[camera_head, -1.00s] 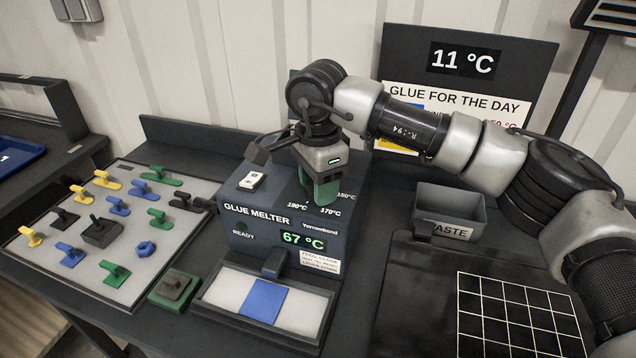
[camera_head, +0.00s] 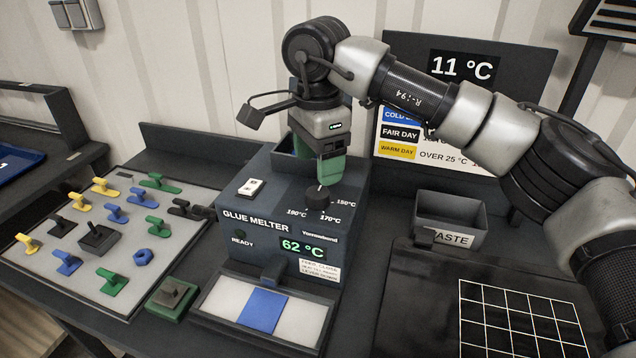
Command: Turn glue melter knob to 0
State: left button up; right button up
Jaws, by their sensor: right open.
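The glue melter (camera_head: 262,215) is a dark box with a green "62 °C" display (camera_head: 302,247) and a READY label. Its black knob (camera_head: 318,197) is on the top face, with 150, 170 and 190 °C marks around it. My right gripper (camera_head: 325,183) has green fingers and is open just above the knob. It appears clear of the knob, though the small gap is hard to judge. My left gripper is not in view.
A white switch (camera_head: 251,186) is on the melter's top left. A tray (camera_head: 50,285) of coloured parts lies to the left. A waste bin (camera_head: 450,217) and a gridded dark mat (camera_head: 420,300) are to the right. A sign board (camera_head: 480,60) stands behind.

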aim_at(318, 192)
jog(key=shift+r, duration=2.3)
